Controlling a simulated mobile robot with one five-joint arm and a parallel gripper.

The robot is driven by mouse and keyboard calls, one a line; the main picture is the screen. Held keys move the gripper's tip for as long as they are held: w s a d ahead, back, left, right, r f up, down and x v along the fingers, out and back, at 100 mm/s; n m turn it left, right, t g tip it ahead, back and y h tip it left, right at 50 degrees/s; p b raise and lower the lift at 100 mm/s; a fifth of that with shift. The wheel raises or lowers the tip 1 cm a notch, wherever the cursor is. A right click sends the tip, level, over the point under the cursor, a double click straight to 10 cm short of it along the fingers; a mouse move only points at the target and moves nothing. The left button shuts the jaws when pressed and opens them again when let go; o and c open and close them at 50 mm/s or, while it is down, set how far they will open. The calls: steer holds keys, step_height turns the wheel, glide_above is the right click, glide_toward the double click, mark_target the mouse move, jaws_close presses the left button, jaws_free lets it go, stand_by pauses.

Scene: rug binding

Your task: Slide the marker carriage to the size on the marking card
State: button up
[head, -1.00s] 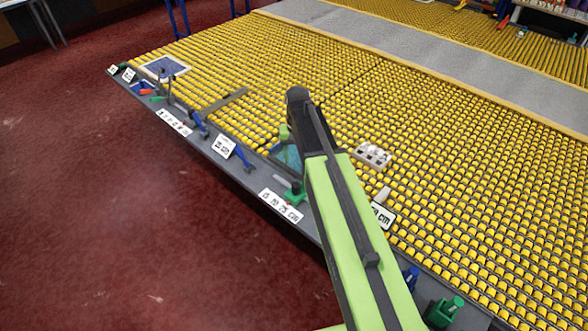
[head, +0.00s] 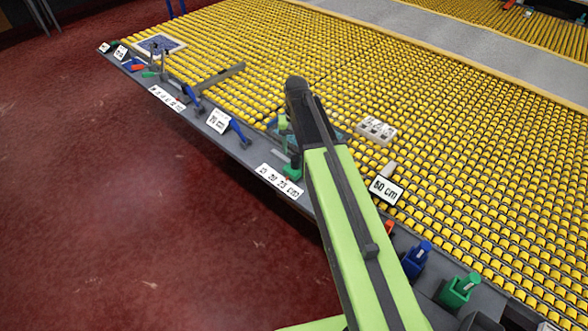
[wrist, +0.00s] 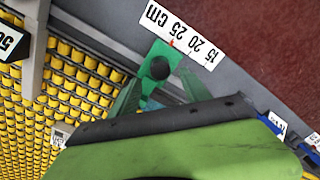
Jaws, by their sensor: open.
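A green carriage with a round black knob (wrist: 160,68) sits by a white scale strip (wrist: 181,37) marked 15, 20, 25 cm in the wrist view. A small red pointer shows at the strip's edge, near 25. My gripper (wrist: 161,82) is open, its green fingers on either side of the knob; whether they touch it I cannot tell. In the head view the carriage (head: 292,170) and strip (head: 278,181) lie left of my arm, which hides most of my gripper. A card reading about 60 cm (head: 386,191) stands right of my arm. Another card (head: 218,121) stands farther left, its number unclear.
A dark rail (head: 240,155) runs along the edge of the yellow roller bed (head: 450,150). Blue clamps (head: 240,130) and a green block (head: 460,288) stand along it. A grey-white block (head: 375,130) lies on the rollers. Red floor (head: 130,210) is clear at left.

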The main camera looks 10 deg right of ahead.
mark_target(296, 158)
step_height(296, 158, down, 6)
steer(key=b, duration=0.4)
steer(key=shift+f, duration=0.1)
jaws_close()
stand_by(1.1)
